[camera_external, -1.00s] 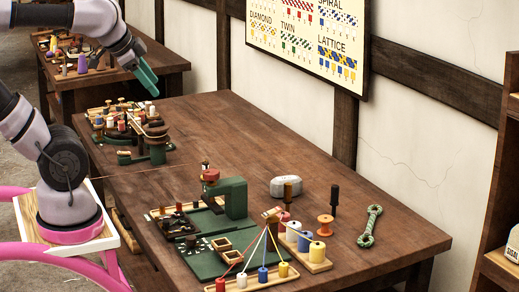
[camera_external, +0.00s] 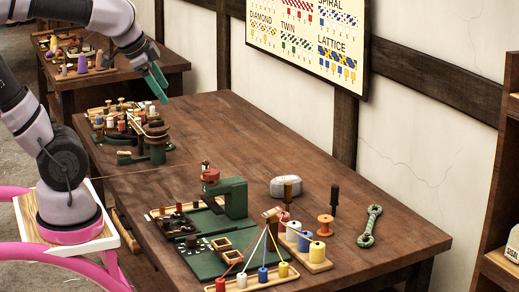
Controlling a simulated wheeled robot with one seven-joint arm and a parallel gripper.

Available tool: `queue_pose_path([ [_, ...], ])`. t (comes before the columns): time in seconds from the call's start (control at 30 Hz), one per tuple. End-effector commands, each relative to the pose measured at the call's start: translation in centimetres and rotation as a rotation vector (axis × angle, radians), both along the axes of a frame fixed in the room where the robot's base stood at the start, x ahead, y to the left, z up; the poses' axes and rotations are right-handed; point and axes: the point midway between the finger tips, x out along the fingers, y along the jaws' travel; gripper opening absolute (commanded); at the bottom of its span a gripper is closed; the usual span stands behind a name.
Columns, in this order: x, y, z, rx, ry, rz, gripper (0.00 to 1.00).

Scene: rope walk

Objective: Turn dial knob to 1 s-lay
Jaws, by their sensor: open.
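My gripper (camera_external: 158,84) has teal fingers and is in the air above the far left part of the brown table. It is empty and points down toward the right. Below it and to its left stands a green and wooden device with several coloured pegs (camera_external: 122,122). A green machine (camera_external: 233,197) with a red-brown top part stands nearer the camera on a green base. The dial knob and its s-lay mark are too small to make out in this view. My gripper touches nothing.
Thread spools (camera_external: 318,251) and a peg rack (camera_external: 240,283) stand at the table's near end. A grey case (camera_external: 284,187), an orange spool (camera_external: 325,225) and a green rope piece (camera_external: 370,226) lie to the right. The table's far middle (camera_external: 235,125) is clear.

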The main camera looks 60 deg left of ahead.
Motion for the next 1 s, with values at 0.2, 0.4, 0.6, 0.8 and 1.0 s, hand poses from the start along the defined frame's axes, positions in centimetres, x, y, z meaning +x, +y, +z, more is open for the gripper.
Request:
queue_pose_path([
  [0.2, 5.2, -0.1, -5.6, -0.006, 0.202, -0.071, 0.69],
  [0.4, 8.9, -0.1, -12.0, 0.009, 0.376, -0.130, 0.69],
  [0.6, 11.2, 0.3, -19.4, 0.045, 0.547, -0.183, 0.69],
  [0.8, 12.0, 1.2, -27.2, 0.100, 0.713, -0.235, 0.69],
  [1.0, 11.7, 2.3, -32.9, 0.154, 0.830, -0.275, 0.69],
])
